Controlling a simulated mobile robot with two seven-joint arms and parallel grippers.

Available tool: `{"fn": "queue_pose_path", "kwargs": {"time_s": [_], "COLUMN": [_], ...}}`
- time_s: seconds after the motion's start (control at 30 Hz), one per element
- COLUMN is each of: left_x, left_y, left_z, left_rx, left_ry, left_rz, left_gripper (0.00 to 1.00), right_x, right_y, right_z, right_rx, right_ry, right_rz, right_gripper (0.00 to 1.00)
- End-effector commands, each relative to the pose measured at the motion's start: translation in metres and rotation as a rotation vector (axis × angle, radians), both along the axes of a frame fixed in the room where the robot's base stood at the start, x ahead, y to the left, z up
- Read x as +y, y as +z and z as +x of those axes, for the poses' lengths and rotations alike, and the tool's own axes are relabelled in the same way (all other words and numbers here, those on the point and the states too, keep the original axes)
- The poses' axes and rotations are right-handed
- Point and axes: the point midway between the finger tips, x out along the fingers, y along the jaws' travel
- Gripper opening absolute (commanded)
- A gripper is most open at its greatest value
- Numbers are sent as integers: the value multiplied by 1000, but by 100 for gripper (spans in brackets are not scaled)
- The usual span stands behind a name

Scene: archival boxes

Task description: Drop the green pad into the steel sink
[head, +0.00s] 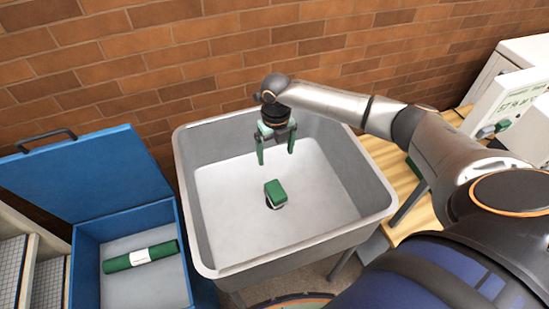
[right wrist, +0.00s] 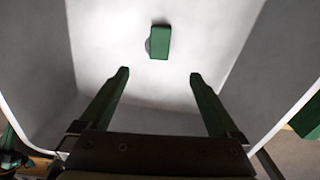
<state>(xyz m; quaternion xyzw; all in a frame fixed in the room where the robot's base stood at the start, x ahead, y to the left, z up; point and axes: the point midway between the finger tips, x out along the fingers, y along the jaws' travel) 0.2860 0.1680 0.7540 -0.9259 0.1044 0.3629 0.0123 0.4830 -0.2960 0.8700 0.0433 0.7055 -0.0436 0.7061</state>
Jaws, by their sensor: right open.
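The steel sink (head: 223,195) is a deep grey basin on legs in the middle of the head view. The green pad (head: 275,191) is a small block lying on the sink's floor, with a grey part at its lower edge. In the right wrist view the pad (right wrist: 160,41) lies beyond my fingertips, clear of them. My right gripper (head: 276,157) hangs over the sink with its two green fingers spread and nothing between them; it also shows in the right wrist view (right wrist: 158,75). My left gripper is out of both views.
An open blue box (head: 205,290) with a raised lid (head: 85,175) stands left of the sink, holding a green roll (head: 140,256) with a white band. A wooden table (head: 408,190) with pale boxes (head: 510,105) is at the right. A brick wall is behind.

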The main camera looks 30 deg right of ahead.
Motion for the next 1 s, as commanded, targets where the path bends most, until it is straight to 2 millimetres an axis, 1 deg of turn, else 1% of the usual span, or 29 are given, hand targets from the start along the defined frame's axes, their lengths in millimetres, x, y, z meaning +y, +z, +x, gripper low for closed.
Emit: {"fn": "queue_pose_path", "kwargs": {"time_s": [0.17,0.27,0.37,0.6,0.7,0.83,1.0], "left_x": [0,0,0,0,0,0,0], "left_y": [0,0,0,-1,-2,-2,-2], "left_z": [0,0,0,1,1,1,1], "left_rx": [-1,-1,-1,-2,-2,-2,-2], "left_ry": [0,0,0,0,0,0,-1], "left_rz": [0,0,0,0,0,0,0], "left_gripper": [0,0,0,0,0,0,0], "right_x": [0,0,0,0,0,0,0], "right_y": [2,12,29,83,101,117,125], "right_z": [0,1,1,1,1,0,0], "right_rx": [0,-1,-4,-5,-4,-2,0], "right_ry": [0,0,1,1,0,0,0], "right_rz": [0,1,1,1,0,1,-1], "right_gripper": [97,97,97,97,97,97,97]}}
